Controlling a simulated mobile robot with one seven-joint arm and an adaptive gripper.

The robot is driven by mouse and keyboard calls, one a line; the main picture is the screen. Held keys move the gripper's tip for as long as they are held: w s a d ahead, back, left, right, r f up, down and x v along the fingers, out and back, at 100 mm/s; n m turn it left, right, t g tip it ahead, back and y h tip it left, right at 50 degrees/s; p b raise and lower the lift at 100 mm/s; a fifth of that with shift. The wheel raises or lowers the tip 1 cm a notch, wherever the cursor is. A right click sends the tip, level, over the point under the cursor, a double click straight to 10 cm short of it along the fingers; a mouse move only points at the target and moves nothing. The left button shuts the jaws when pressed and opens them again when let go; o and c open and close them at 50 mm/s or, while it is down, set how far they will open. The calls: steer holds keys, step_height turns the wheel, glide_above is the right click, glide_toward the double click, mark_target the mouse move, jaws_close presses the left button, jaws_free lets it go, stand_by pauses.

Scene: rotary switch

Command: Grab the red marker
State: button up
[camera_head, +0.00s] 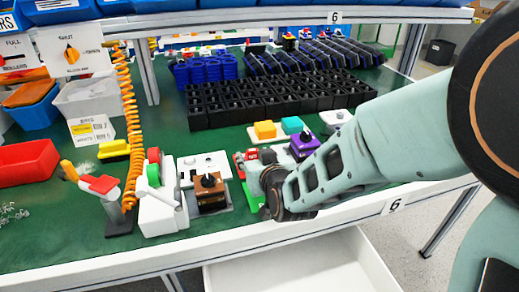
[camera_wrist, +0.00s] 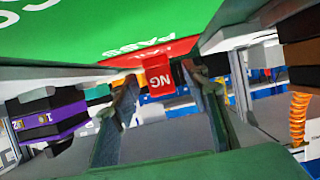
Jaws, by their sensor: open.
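The red marker (camera_wrist: 160,76), a small red block lettered NG, shows in the wrist view between the two fingers of my gripper (camera_wrist: 167,92). Gaps show on both sides of it, so the fingers are open around its line of sight; I cannot tell how deep it sits between them. In the head view the red marker (camera_head: 251,155) is at the back of a red and green board (camera_head: 240,166). My gripper (camera_head: 271,188) is low over that board and hides much of it. The wrist view is upside down and shows the board's green PASS area (camera_wrist: 95,28).
A rotary switch unit (camera_head: 208,190) stands just left of my gripper. A purple-topped switch (camera_head: 303,143) is close behind my forearm. The table's front edge is close.

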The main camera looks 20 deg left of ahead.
steer(key=shift+c, duration=0.3)
steer(key=c, duration=1)
steer(key=shift+o, duration=0.2)
steer(key=shift+r, duration=0.1)
